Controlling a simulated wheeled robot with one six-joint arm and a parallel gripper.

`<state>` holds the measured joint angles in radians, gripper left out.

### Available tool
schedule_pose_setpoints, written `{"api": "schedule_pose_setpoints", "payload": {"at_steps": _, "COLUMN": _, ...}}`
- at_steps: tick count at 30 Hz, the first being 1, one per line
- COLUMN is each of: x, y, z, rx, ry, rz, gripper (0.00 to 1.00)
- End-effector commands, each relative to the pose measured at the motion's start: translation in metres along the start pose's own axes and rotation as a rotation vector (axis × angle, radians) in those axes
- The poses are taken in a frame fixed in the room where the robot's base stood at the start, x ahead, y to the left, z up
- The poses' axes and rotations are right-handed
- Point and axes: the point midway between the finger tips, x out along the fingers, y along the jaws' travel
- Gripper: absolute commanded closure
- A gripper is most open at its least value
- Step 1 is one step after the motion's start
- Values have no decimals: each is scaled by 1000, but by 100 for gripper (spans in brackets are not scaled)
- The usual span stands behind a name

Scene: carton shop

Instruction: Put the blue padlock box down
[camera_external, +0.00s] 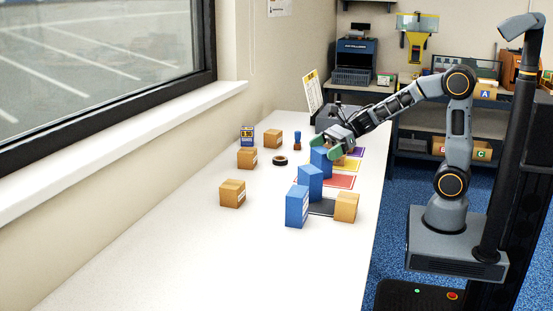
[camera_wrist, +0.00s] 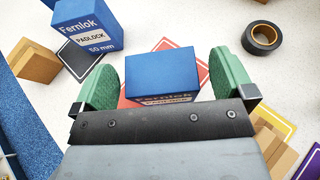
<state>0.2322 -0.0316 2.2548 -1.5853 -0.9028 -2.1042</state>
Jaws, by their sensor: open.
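A blue padlock box (camera_wrist: 162,72) stands upright on a red mat (camera_wrist: 203,74), between my gripper's two green fingers in the wrist view. My gripper (camera_wrist: 168,84) is open, with a visible gap between each finger and the box. In the external view the same box (camera_external: 321,161) stands just below and left of my gripper (camera_external: 341,143). A third blue box (camera_external: 297,206) stands nearest the external camera. The lower part of the box between the fingers is hidden by my gripper.
A brown carton (camera_external: 346,207) stands by the dark mat. Yellow (camera_wrist: 271,141) and purple (camera_wrist: 308,166) mats lie on the other side. Black tape (camera_external: 280,161), a blue stamp (camera_external: 297,141) and several cartons lie further left. The table's near left is clear.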

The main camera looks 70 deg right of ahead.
Motion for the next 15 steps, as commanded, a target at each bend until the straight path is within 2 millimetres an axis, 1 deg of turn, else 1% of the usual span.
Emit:
{"api": "schedule_pose_setpoints", "payload": {"at_steps": 1, "x": -10, "y": -1, "z": 1, "rx": -1, "ry": -2, "rz": -4, "gripper": 0}}
{"api": "schedule_pose_setpoints", "payload": {"at_steps": 9, "x": -63, "y": -1, "z": 1, "rx": -1, "ry": -1, "rz": -6, "gripper": 0}}
{"api": "schedule_pose_setpoints", "payload": {"at_steps": 15, "x": -92, "y": 0, "z": 0, "rx": -1, "ry": -1, "rz": -4, "gripper": 0}}
